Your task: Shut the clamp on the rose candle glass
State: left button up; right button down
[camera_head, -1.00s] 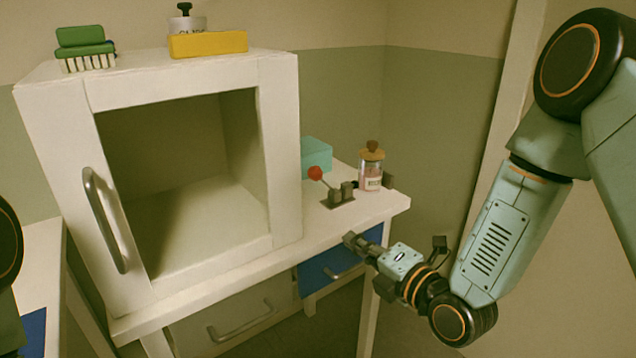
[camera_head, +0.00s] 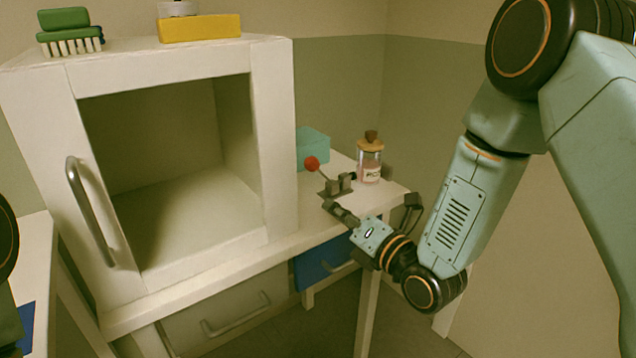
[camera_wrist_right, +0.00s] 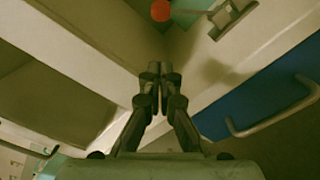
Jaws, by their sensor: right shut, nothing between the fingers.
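The rose candle glass (camera_head: 369,166) stands upright at the right end of the white table, pink inside, with a wooden lid. The clamp (camera_head: 338,186) is beside it on the left, a grey base and a lever ending in a red ball (camera_head: 311,163). The lever leans up and left, away from the glass. The ball also shows at the top of the right wrist view (camera_wrist_right: 160,10). My right gripper (camera_head: 330,204) is at the table's front edge, just below the clamp in the picture; its fingers (camera_wrist_right: 157,72) are shut and empty. My left gripper is out of view.
An open white cabinet (camera_head: 270,160) stands left of the clamp. A teal box (camera_head: 313,147) is behind the clamp. A blue drawer (camera_head: 312,267) is under the tabletop. A yellow box (camera_head: 200,28) and green brush (camera_head: 68,30) are on the cabinet.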

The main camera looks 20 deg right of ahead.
aim_at(308, 169)
jog(key=b+x, duration=0.1)
jog(key=x, duration=0.4)
jog(key=shift+a, duration=0.2)
jog(key=w, duration=0.2)
jog(key=w+r, duration=0.1)
jog(key=shift+w+d+r+b, duration=0.1)
jog(key=shift+w+d+b, duration=0.05)
jog(key=shift+d+b, duration=0.2)
jog(key=shift+w+d+r, duration=0.1)
jog(key=shift+w+r, duration=0.3)
jog(key=shift+w, duration=0.1)
jog(key=shift+d, duration=0.1)
jog(key=shift+r, duration=0.15)
jog(key=shift+d+m, duration=0.15)
jog(key=shift+m, duration=0.25)
